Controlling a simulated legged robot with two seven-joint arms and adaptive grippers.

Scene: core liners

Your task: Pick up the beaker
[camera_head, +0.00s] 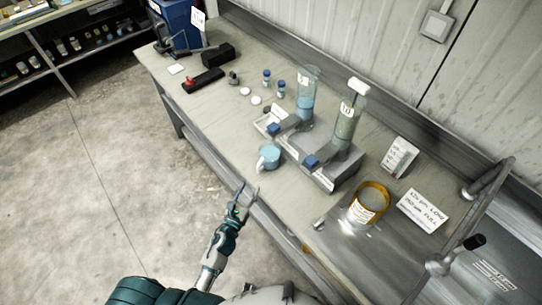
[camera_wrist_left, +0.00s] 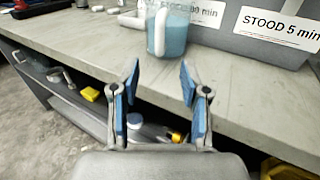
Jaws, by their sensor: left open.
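The beaker (camera_head: 268,157) holds blue liquid, has a white handle, and stands upright near the front edge of the bench (camera_head: 213,124). In the left wrist view the beaker (camera_wrist_left: 172,36) is straight ahead, past the fingertips, with its handle facing the camera. My left gripper (camera_head: 243,196) is open and empty, in front of the bench edge and apart from the beaker. Its spread fingers also show in the left wrist view (camera_wrist_left: 160,84). My right gripper is not in view.
Behind the beaker, two tall cylinders, one with blue liquid (camera_head: 306,99) and one greenish (camera_head: 346,125), stand by grey stands. An amber-rimmed container (camera_head: 371,199) and a white card (camera_head: 423,210) are to the right. A shelf with several items (camera_wrist_left: 75,93) lies under the bench.

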